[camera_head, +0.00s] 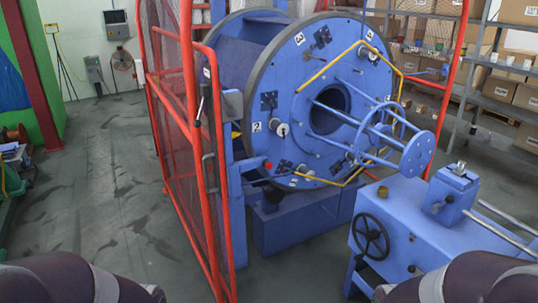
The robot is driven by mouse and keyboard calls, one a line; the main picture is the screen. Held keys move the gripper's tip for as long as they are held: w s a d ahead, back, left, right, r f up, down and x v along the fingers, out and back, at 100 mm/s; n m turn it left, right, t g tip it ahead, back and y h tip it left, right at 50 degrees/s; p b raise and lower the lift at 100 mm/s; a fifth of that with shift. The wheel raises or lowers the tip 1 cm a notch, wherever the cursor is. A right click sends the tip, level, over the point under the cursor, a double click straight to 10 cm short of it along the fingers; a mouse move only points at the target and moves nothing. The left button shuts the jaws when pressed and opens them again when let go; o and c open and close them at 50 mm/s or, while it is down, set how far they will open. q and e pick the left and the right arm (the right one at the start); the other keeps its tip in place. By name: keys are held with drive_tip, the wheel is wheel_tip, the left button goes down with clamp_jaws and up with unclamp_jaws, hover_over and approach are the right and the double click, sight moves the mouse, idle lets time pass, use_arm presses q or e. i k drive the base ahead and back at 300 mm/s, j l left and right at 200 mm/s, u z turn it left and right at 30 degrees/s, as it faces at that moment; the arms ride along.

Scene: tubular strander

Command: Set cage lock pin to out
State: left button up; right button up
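The blue strander cage (240,60) stands in the middle, with numbered plates on its round face. I cannot tell for certain which part is the cage lock pin. A small red knob (268,166) shows low on the left of the cage's front, next to a dark rod. Neither gripper is in view; only dark parts of my arms show at the bottom corners.
A red mesh guard (178,110) stands left of the cage, between it and the open floor (105,190). A blue bench (410,225) with a black handwheel (370,237) is at the front right. Shelves with boxes (498,90) stand behind on the right.

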sight(268, 166)
drive_tip(key=i+l, duration=0.2)
drive_tip(key=i, duration=0.55)
drive_tip(key=i+l+z, duration=0.1)
drive_tip(key=i, duration=0.65)
drive_tip(key=i+l+z, duration=0.1)
drive_tip(key=i, duration=0.65)
